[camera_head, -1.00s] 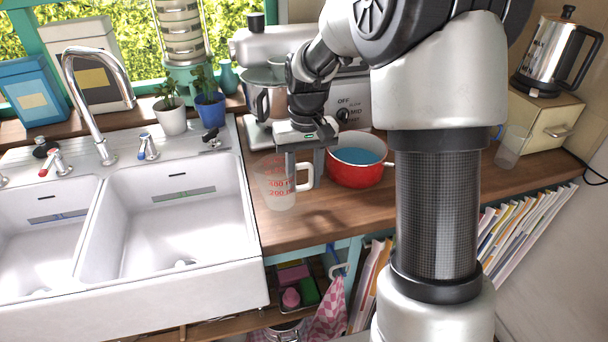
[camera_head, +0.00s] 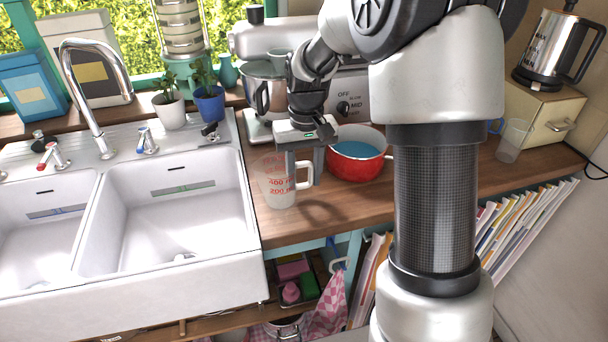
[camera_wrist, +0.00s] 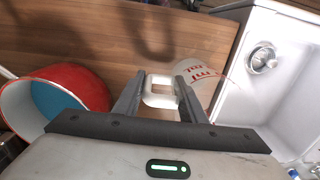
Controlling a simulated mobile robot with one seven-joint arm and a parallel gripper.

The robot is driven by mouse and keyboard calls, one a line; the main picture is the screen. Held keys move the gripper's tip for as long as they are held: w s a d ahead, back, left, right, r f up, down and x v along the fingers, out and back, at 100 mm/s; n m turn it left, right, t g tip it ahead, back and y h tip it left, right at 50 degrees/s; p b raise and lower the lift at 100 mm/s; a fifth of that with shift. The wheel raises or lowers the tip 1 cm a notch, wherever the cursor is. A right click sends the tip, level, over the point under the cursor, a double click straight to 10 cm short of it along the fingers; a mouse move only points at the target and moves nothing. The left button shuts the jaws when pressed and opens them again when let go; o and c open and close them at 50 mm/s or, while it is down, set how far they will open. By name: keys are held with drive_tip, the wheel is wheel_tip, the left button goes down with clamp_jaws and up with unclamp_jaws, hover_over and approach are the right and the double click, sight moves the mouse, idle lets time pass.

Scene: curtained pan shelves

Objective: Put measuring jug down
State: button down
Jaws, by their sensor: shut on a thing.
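The measuring jug (camera_head: 277,184) is clear with red markings and a white handle. It is upright at the wooden counter, just right of the sink. My gripper (camera_head: 305,176) is shut on the handle, at the jug's right side. In the wrist view my gripper's fingers (camera_wrist: 160,100) are on both sides of the white handle, and the jug body (camera_wrist: 203,72) lies to the right. I cannot tell whether the jug's base touches the counter.
A red pan (camera_head: 357,165) with a blue inside stands close to the right of my gripper. The white double sink (camera_head: 200,255) is to the left. A stand mixer (camera_head: 262,45) is behind. Bare counter (camera_head: 335,212) lies in front. A clear cup (camera_head: 512,140) stands far right.

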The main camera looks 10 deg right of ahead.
drive_tip(key=shift+f, duration=0.3)
drive_tip(key=c, duration=1)
unclamp_jaws()
drive_tip(key=shift+c, duration=0.2)
drive_tip(key=shift+r, duration=0.1)
wheel_tip(320, 180, up, 17)
drive_tip(key=p, duration=0.1)
drive_tip(key=shift+d+r+p, duration=0.15)
drive_tip(key=shift+d+p, duration=0.05)
drive_tip(key=shift+p, duration=0.15)
drive_tip(key=shift+s, duration=0.1)
drive_tip(key=shift+c, duration=0.4)
clamp_jaws()
